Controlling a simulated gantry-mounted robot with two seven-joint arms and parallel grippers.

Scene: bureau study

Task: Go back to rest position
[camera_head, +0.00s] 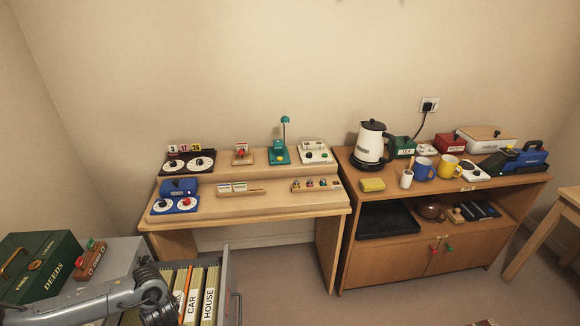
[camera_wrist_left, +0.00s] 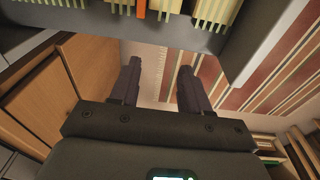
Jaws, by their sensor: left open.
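My left arm (camera_head: 95,302) comes in from the lower left in the head view, over the grey cabinet. Its wrist end hangs beside the open file drawer, and the gripper is not clear there. In the left wrist view my left gripper (camera_wrist_left: 158,72) is open, with two dark fingers apart and nothing between them. The open drawer (camera_head: 226,285) holds upright folders marked CAR and HOUSE; its rim and folder edges (camera_wrist_left: 205,12) show at the top of the wrist view. My right gripper is not in view.
A green DEEDS box (camera_head: 38,266) and a small red-brown block (camera_head: 91,262) stand on the grey cabinet (camera_head: 122,255). The desk (camera_head: 250,209) holds several small devices. The sideboard (camera_head: 440,185) carries a kettle (camera_head: 371,145) and mugs. A striped rug (camera_wrist_left: 255,75) lies on the floor.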

